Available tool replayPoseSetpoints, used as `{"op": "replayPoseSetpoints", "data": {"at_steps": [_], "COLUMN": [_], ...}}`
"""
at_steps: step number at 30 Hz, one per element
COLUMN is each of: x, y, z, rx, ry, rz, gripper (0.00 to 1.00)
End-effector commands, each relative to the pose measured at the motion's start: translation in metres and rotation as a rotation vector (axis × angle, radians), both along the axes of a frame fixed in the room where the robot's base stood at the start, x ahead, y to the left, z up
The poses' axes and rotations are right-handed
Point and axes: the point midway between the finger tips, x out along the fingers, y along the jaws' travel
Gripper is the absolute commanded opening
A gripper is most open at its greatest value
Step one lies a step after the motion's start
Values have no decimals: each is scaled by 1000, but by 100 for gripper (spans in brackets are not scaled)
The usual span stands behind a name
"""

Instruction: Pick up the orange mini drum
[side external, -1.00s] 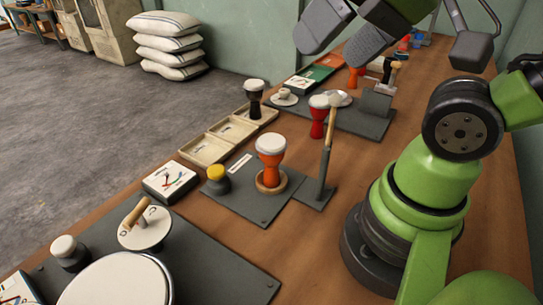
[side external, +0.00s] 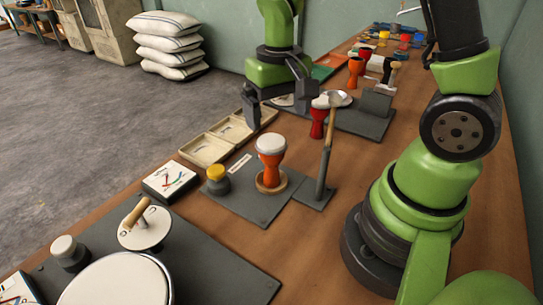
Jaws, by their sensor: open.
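An orange mini drum (side external: 271,171) with a white head stands upright on a round wooden base on a dark mat in the middle of the bench. Another orange drum (side external: 355,72) stands farther back. My gripper (side external: 281,109) points down, open, beyond and above the nearer orange drum, and appears apart from it. The gripper covers the spot where a black drum stood in the earlier view, so I cannot tell how close it is to that drum.
A red drum (side external: 318,122) and an upright mallet (side external: 327,150) stand right of the nearer orange drum. A yellow-topped jar (side external: 217,180) is on its left. Wooden trays (side external: 205,150) lie behind.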

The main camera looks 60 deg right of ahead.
Motion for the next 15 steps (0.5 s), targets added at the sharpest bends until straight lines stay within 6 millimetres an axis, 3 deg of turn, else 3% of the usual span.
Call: {"op": "replayPoseSetpoints", "data": {"at_steps": [3, 15], "x": [-1, 5], "y": [1, 5], "z": [-19, -62], "rx": [1, 2], "ry": [7, 6], "rz": [0, 1], "gripper": [94, 94]}}
